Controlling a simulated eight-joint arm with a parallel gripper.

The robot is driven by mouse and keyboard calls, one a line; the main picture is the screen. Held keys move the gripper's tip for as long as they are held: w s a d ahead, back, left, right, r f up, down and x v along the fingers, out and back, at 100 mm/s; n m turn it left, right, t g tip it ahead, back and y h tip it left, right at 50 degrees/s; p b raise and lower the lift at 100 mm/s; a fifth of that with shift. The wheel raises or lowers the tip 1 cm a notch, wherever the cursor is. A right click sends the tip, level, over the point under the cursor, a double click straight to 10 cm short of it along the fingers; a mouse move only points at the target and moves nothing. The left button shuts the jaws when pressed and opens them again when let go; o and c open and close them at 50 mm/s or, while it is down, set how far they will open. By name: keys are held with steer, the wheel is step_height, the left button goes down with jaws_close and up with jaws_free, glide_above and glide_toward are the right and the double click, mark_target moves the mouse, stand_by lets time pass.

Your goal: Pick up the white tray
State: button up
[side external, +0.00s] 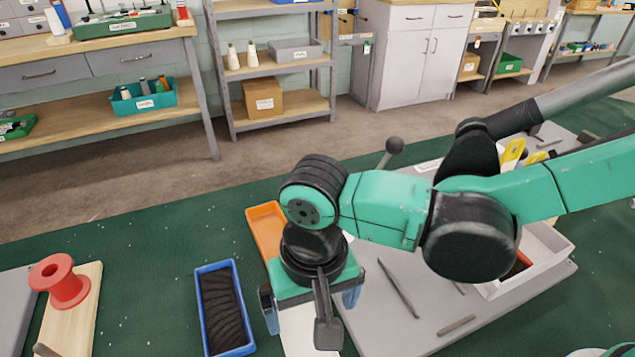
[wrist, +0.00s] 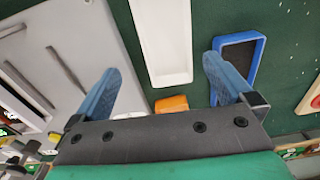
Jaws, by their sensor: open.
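A long, narrow white tray (wrist: 163,42) lies on the green mat in the wrist view, between my two blue fingers and beyond their tips. In the side view only part of this white tray (side external: 296,332) shows below my gripper; the rest is hidden. My gripper (side external: 311,305) is open and empty above it, pointing down. In the wrist view my gripper (wrist: 161,72) has its fingers spread wider than the tray, one on each side. I cannot tell the exact height above the tray.
A blue tray with dark contents (side external: 224,308) lies just left. An orange tray (side external: 264,229) is behind my gripper. A grey board (side external: 400,320) with thin metal tools is to the right, with a white box (side external: 553,247) on it. A red spool (side external: 60,281) stands far left.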

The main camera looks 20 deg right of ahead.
mark_target(308, 348)
steer(key=shift+s+a+f, duration=0.4)
steer(key=shift+a+f, duration=0.15)
steer(key=shift+f, duration=2.65)
steer(key=shift+c, duration=0.2)
steer(key=c, duration=1.1)
steer(key=shift+c, duration=0.2)
steer(key=shift+r, duration=0.15)
